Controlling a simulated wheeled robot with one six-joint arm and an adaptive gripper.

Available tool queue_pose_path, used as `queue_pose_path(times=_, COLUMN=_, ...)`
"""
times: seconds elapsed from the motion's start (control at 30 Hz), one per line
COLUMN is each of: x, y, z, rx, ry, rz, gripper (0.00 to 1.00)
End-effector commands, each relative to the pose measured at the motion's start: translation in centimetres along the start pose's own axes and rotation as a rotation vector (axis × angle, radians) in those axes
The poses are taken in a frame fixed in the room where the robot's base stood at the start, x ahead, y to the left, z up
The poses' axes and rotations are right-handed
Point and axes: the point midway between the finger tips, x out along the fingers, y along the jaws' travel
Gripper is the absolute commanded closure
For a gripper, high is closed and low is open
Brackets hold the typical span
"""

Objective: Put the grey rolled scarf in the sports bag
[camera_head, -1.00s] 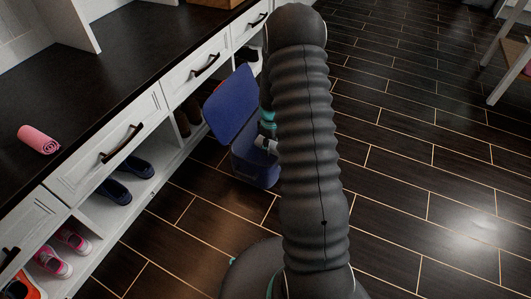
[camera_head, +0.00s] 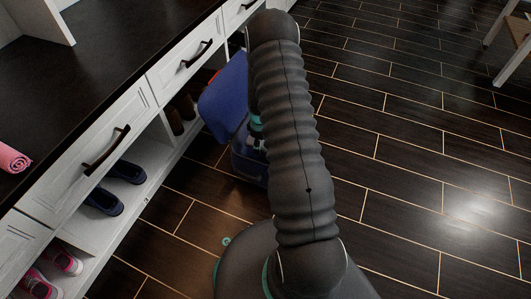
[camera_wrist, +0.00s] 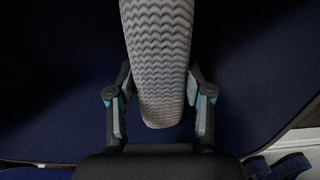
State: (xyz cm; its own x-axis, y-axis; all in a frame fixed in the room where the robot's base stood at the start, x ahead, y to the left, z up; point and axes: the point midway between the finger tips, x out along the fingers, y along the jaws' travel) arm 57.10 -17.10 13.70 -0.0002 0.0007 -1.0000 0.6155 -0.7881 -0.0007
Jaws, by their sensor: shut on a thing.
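The grey rolled scarf (camera_wrist: 158,50) has a wavy knit pattern and lies between the two fingers of my gripper (camera_wrist: 160,88) in the wrist view. My gripper is shut on it. Dark blue fabric (camera_wrist: 60,75), seemingly the sports bag, fills the background behind the scarf. In the head view the blue sports bag stands on the floor beside the shoe bench, its flap (camera_head: 222,105) raised and its body (camera_head: 246,165) partly hidden by my arm. The scarf and most of the gripper are hidden there, so their height over the bag cannot be told.
A white bench with drawers (camera_head: 88,150) and a dark top (camera_head: 80,75) runs along the left. Blue shoes (camera_head: 104,201), pink shoes (camera_head: 66,262) and brown boots (camera_head: 174,120) fill its open shelf. A pink roll (camera_head: 13,158) lies on top.

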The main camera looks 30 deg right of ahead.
Motion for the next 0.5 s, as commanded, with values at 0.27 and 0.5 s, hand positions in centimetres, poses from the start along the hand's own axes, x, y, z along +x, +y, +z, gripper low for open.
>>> queue_pose_path(times=0.27, x=4.7, y=-0.1, z=0.1, rx=0.0, ry=-0.002, rz=-0.002, gripper=0.93)
queue_pose_path(times=0.5, x=6.3, y=0.0, z=0.0, rx=0.0, ry=-0.001, rz=-0.001, gripper=0.93)
